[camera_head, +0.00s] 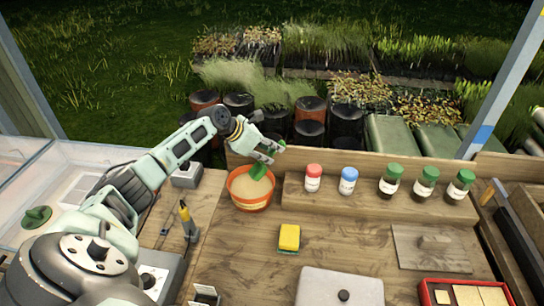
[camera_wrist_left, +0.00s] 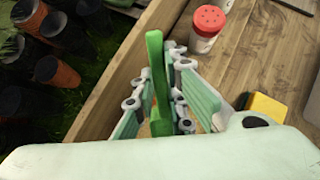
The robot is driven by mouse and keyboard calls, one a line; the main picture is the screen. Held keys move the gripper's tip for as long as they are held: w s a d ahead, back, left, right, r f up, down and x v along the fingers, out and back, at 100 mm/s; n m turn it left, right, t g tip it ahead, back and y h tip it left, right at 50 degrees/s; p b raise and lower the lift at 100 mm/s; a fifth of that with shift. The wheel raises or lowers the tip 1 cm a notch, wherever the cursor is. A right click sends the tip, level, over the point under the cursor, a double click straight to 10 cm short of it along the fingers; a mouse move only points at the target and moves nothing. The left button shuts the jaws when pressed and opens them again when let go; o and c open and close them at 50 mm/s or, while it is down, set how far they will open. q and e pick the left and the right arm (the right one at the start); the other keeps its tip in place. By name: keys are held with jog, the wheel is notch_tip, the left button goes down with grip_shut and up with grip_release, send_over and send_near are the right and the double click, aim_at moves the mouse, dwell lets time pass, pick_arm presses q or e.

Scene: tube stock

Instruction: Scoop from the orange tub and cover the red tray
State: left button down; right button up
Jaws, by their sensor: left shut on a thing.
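My left gripper (camera_head: 270,152) is shut on the green scoop (camera_head: 260,170) above the orange tub (camera_head: 251,207). The scoop points down, its lower end inside the tub's rim. Whether it touches the pale fill is hard to tell. The red tray (camera_head: 424,293) is at the bottom right of the head view, cut off by the frame, with pale beige pieces inside. My right gripper is not in view.
A red-capped shaker (camera_head: 313,178), a blue-capped one (camera_head: 348,181) and green-capped bottles (camera_head: 391,182) stand on a raised shelf right of the tub. A yellow sponge (camera_head: 289,237), a grey lidded box (camera_head: 340,287) and a wooden board (camera_head: 434,250) lie on the bench.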

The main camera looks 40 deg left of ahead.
aim_at(262, 162)
pick_arm(q)
jog(key=shift+s+a+f+b, duration=0.1)
jog(key=shift+s+f+b, duration=0.05)
jog(key=shift+f+b, duration=0.25)
jog(key=shift+t, duration=0.4)
notch_tip(262, 162, down, 5)
jog(key=shift+s+a+r+b, duration=0.1)
jog(key=shift+s+b, duration=0.05)
jog(key=shift+b, duration=1)
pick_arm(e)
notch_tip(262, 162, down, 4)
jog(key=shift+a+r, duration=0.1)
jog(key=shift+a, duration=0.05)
pick_arm(q)
jog(key=shift+r+g+y+p, duration=0.4)
jog(key=shift+r+g+p, duration=0.55)
jog(key=shift+p, duration=2.7)
jog(key=shift+g+p, duration=0.35)
jog(key=shift+p, duration=0.3)
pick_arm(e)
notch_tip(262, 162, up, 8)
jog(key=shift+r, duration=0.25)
